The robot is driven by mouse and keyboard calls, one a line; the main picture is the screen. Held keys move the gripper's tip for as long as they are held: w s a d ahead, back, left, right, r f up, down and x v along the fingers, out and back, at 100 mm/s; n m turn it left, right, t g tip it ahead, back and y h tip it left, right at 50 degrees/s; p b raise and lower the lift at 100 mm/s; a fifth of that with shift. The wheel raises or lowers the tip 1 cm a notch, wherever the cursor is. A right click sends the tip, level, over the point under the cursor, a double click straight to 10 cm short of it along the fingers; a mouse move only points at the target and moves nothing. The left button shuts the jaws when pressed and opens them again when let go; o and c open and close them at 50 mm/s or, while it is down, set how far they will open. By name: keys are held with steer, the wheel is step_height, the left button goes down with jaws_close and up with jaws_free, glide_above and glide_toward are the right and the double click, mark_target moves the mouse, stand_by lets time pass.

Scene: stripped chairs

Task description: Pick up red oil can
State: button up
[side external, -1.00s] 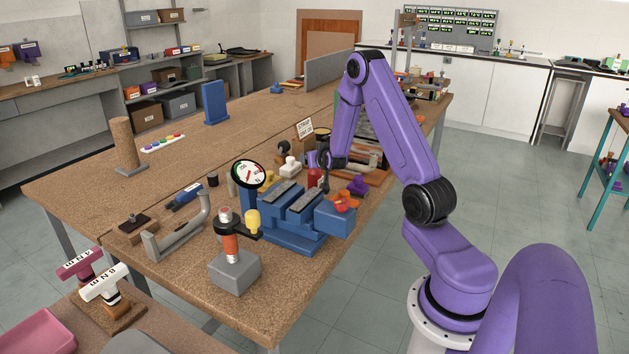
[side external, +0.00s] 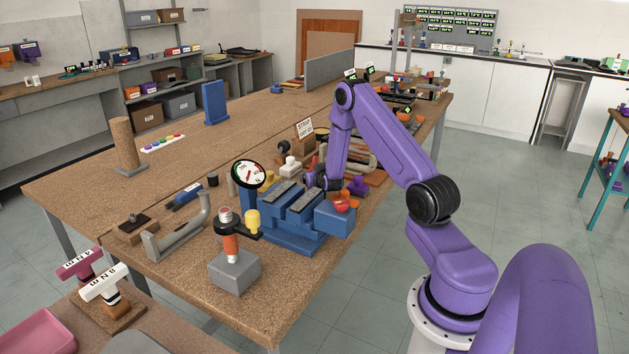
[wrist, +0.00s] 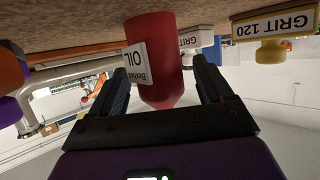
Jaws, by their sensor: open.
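The red oil can (wrist: 160,48) fills the middle of the wrist view, which appears upside down. It has a white label reading OIL. My gripper (wrist: 160,78) is open, with one finger on each side of the can. I cannot tell whether either finger touches it. In the side external view my gripper (side external: 322,183) is low over the bench, just behind the blue vise, and the can is mostly hidden there.
The blue vise (side external: 290,205) stands close in front of my gripper. A white-capped GRIT container (wrist: 195,40) and a yellow GRIT 120 one (wrist: 270,50) stand beside the can. A grey pipe (wrist: 75,75) is on its other side. The bench's back left is fairly clear.

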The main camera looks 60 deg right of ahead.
steer(key=shift+w+d+f, duration=0.15)
steer(key=shift+w+d, duration=0.05)
steer(key=c, duration=1.3)
steer(key=shift+r, duration=0.2)
